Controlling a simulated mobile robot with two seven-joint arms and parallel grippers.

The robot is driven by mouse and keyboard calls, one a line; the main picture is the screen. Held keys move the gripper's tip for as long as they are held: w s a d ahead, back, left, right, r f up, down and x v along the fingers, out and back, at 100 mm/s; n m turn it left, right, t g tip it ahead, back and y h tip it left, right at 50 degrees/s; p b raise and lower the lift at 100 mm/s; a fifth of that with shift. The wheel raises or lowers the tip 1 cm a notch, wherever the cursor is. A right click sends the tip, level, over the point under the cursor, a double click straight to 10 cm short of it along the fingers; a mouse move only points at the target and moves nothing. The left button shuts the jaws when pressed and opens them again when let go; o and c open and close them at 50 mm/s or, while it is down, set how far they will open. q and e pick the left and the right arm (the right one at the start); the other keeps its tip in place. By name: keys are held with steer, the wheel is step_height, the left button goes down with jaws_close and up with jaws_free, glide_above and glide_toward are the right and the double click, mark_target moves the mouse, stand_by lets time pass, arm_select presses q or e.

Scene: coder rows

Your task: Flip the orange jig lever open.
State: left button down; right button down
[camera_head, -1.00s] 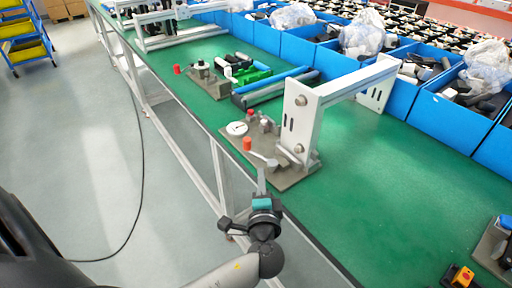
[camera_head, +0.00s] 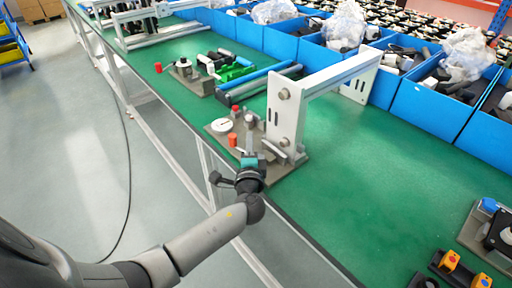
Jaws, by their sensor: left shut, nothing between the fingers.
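The jig (camera_head: 217,149) is a grey-brown plate with metal fittings at the near edge of the green bench. An upright orange-red lever knob (camera_head: 232,140) stands at its near left. A smaller red knob (camera_head: 235,110) stands farther back. My left gripper (camera_head: 249,149) reaches over the jig's near edge, just right of the orange knob. It is shut and empty. Its fingers overlap the metal fittings, and I cannot tell whether they touch the lever. The lever's arm is largely hidden by the gripper. My right gripper is not in view.
A white frame (camera_head: 286,115) rises just right of the gripper. Blue bins (camera_head: 417,107) line the back of the bench. A second jig (camera_head: 193,84) lies farther left, and a box with orange buttons (camera_head: 450,262) at the lower right. The green bench (camera_head: 365,180) between is clear.

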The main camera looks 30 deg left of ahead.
mark_target(236, 141)
arm_select(q)
steer(key=shift+s+a+r, duration=0.1)
steer(key=shift+s+a, duration=0.65)
steer(key=shift+s, duration=0.15)
steer(key=shift+s, duration=0.1)
steer(key=shift+s+a+n+g+y, duration=0.15)
steer(key=shift+s+n+g+y, duration=0.3)
steer(key=shift+y, duration=0.25)
steer(key=shift+s+a+n+y, duration=0.1)
steer(key=shift+a+n+y, duration=0.05)
steer(key=shift+n+y, duration=0.15)
